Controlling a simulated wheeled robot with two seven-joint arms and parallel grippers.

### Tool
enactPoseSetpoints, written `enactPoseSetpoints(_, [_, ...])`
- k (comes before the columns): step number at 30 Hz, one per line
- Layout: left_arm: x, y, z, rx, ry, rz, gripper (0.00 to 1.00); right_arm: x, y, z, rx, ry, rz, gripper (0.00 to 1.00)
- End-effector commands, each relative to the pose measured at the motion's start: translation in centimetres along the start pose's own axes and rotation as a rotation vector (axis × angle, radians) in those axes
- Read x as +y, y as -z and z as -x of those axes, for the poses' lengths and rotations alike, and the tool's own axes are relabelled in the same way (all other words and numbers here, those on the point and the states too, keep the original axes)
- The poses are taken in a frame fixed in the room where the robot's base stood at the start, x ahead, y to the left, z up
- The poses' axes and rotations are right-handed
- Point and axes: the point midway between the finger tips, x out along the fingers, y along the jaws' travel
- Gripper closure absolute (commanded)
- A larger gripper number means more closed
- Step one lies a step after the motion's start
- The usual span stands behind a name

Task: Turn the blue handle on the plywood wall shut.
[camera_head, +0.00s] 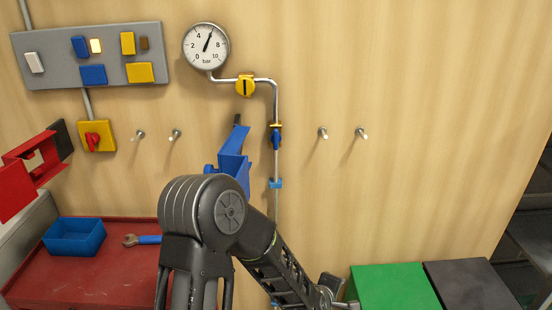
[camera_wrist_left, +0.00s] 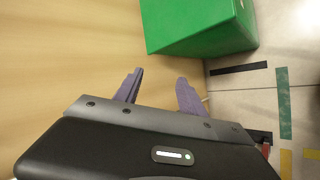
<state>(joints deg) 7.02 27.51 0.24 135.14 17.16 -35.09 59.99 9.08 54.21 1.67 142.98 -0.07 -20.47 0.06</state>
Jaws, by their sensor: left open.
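The blue handle (camera_head: 276,139) sits on a thin vertical pipe on the plywood wall, right of centre in the head view. It points up and down, in line with the pipe. My left arm crosses the lower middle of that view, and its gripper (camera_head: 340,300) is low, below the handle and beside the green box. In the left wrist view my left gripper (camera_wrist_left: 160,78) is open, with two purple fingers apart and nothing between them. The handle is not in the wrist view. My right gripper is not in view.
A gauge (camera_head: 206,46) and a yellow valve (camera_head: 245,86) are above the handle. White-tipped pegs (camera_head: 323,132) stick out on both sides. A blue bracket-like piece (camera_head: 234,165) is close left of the pipe.

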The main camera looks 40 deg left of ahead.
Motion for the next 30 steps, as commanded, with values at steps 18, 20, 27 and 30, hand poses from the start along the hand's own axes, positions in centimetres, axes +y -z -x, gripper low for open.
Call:
enactPoseSetpoints(18, [29.2, 19.9, 21.4, -0.125, -1.034, 1.634, 0.52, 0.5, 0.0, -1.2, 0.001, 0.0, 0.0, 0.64])
enactPoseSetpoints(20, [29.3, 19.9, 21.5, -0.127, -1.035, 1.637, 0.52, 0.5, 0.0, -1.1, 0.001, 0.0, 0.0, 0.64])
enactPoseSetpoints(27, [29.3, 19.8, 21.3, -0.125, -1.031, 1.633, 0.52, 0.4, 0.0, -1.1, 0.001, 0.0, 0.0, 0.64])
enactPoseSetpoints(30, [29.5, 20.0, 21.1, -0.124, -1.03, 1.632, 0.52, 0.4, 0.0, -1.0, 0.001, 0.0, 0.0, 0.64])
